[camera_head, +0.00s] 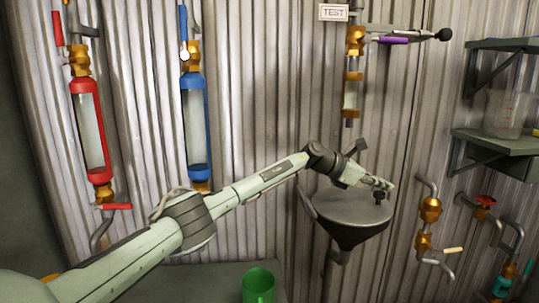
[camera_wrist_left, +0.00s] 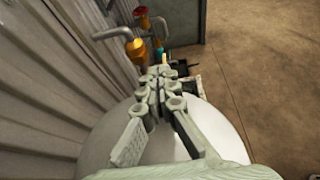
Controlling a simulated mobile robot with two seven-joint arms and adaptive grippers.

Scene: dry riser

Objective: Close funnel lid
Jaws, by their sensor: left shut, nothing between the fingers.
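The funnel (camera_head: 346,230) stands against the corrugated wall at the right of the head view, a dark cone with a grey lid (camera_head: 345,207) lying flat across its top. A small dark knob (camera_head: 380,196) shows at the lid's right side, just under my fingertips. My left gripper (camera_head: 386,185) is shut and empty, low over the lid's right part. Whether it touches the knob or lid I cannot tell. In the left wrist view the pale lid (camera_wrist_left: 222,122) spreads beneath my shut left gripper (camera_wrist_left: 160,75). My right gripper is in neither view.
A red cylinder (camera_head: 91,130) and a blue cylinder (camera_head: 195,125) hang on the wall at left. Above the funnel is a brass valve pipe (camera_head: 353,75). Right are shelves (camera_head: 497,140) with a clear beaker (camera_head: 506,112) and brass valves (camera_head: 430,210). A green mug (camera_head: 258,286) stands in front.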

